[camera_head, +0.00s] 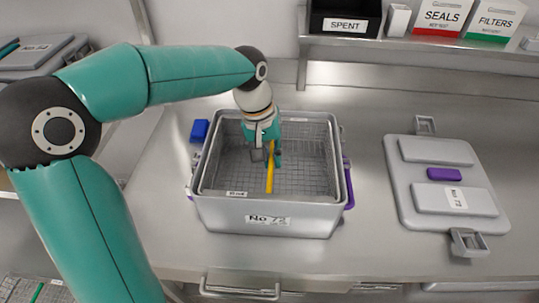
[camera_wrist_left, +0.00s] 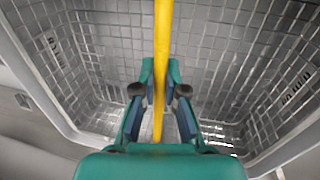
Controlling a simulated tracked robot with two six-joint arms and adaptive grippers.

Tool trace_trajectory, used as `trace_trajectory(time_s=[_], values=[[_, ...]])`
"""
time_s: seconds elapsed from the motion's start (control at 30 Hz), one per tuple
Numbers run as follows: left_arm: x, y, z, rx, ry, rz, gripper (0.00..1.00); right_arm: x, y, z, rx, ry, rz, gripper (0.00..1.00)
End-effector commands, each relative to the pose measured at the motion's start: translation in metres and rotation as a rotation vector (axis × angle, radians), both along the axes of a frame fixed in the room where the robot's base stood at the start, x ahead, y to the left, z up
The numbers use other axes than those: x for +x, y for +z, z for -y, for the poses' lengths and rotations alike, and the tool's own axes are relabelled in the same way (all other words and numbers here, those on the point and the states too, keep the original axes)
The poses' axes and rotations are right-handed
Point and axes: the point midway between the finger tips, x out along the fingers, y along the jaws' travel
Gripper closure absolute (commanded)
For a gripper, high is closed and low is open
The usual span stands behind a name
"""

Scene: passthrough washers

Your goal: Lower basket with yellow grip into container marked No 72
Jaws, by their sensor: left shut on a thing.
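The silver container (camera_head: 222,215) stands mid-counter, its front label reading No 72. The wire-mesh basket (camera_head: 215,165) is inside the container's opening, its rim close to the container's rim. I cannot tell whether its bottom touches the container floor. Its yellow grip (camera_head: 270,178) runs front to back across the middle. My left gripper (camera_head: 269,153) is over the basket's centre, shut on the yellow grip. In the left wrist view, the fingers (camera_wrist_left: 160,88) close around the yellow grip (camera_wrist_left: 163,25), with the basket mesh (camera_wrist_left: 105,40) below. My right gripper is not in view.
A grey lid (camera_head: 400,190) with a purple handle lies on the counter at right. A blue object (camera_head: 199,130) is beside the container's back left corner. A shelf (camera_head: 345,41) at the back holds a SPENT bin and boxes. Another case (camera_head: 40,52) is at upper left.

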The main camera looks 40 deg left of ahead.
Motion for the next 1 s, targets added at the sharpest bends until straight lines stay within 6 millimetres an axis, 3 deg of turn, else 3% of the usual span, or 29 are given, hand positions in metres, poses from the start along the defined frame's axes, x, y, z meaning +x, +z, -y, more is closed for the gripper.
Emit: trace_trajectory(time_s=[1.0], values=[[0.000, -0.015, 0.000, 0.000, 0.001, 0.001, 1.00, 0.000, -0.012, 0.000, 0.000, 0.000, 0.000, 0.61]])
